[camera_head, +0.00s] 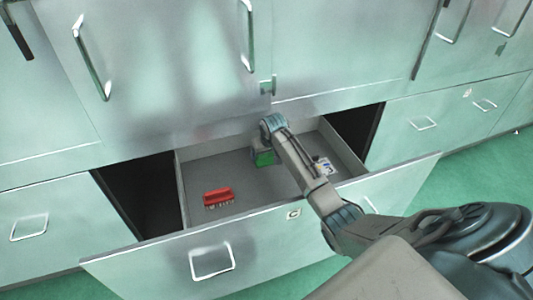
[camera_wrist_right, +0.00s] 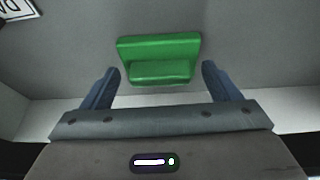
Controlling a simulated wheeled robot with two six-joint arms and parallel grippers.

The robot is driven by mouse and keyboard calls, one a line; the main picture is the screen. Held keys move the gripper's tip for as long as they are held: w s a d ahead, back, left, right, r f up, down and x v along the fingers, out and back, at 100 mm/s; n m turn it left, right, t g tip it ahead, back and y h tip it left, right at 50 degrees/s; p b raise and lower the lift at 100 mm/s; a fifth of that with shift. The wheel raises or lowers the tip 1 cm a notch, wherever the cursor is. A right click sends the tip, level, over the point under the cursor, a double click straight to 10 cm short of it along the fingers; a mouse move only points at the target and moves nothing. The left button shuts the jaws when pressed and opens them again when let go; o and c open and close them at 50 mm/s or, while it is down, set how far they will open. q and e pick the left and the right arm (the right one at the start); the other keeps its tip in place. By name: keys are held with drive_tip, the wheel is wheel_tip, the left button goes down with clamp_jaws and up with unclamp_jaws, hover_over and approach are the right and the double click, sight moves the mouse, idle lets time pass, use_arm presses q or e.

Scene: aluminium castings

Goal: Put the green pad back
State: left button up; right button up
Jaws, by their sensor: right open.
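The green pad (camera_head: 264,158) lies in the open drawer (camera_head: 170,245), toward its back, partly hidden by my right arm in the head view. In the right wrist view the green pad (camera_wrist_right: 160,58) shows a stepped shape and sits between and just beyond the fingertips. My right gripper (camera_wrist_right: 158,80) is open and empty, with one blue finger on each side of the pad and a gap to both. In the head view my right arm reaches over the drawer front and down into the drawer. My left gripper is not in view.
A small white labelled item (camera_head: 325,166) lies near the drawer's right side; part of a label (camera_wrist_right: 18,10) shows in the wrist view. Closed cabinet doors stand above the drawer. The drawer's middle floor is bare.

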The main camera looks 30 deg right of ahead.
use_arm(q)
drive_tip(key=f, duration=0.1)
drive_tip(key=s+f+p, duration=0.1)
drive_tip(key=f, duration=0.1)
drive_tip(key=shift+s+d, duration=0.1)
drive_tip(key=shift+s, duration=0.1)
use_arm(e)
drive_tip(key=v, duration=1.1)
drive_tip(key=shift+s+r, duration=0.2)
drive_tip(key=shift+r, duration=0.15)
drive_tip(key=shift+a, duration=0.15)
